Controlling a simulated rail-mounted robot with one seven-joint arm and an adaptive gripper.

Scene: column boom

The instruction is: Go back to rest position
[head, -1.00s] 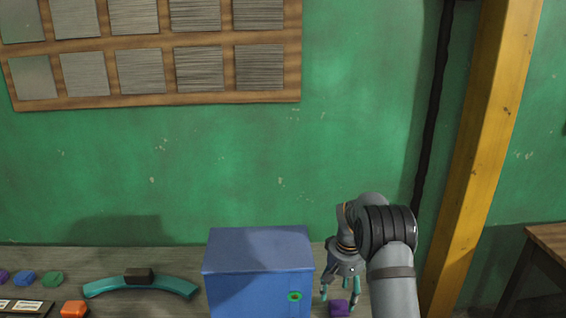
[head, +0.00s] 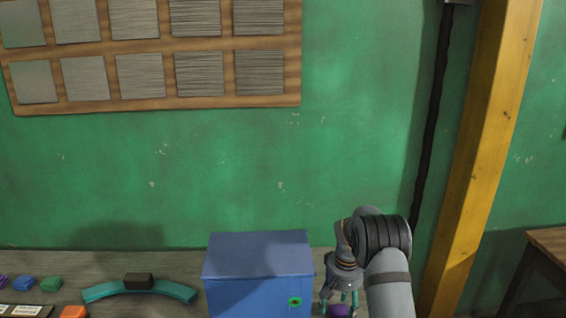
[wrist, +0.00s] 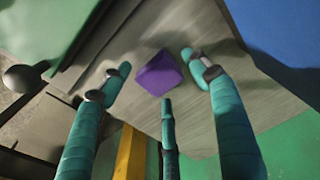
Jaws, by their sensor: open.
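My gripper (head: 340,297) is at the bottom of the head view, to the right of the blue box, pointing down with its teal fingers spread. A purple block (head: 340,311) lies on the worktop at the fingers, partly cut off by the picture's lower edge. In the wrist view my gripper (wrist: 160,85) shows three open fingers around the purple block (wrist: 158,73). The block sits in the space between the fingertips, and no finger is visibly closed on it. Whether any fingertip touches it I cannot tell.
The blue box (head: 258,270) with a green round mark stands close to my gripper's left. Further left are a teal arc (head: 138,288) with a dark block (head: 138,280) on it, and small coloured blocks (head: 50,284). A yellow post (head: 482,160) stands at the right.

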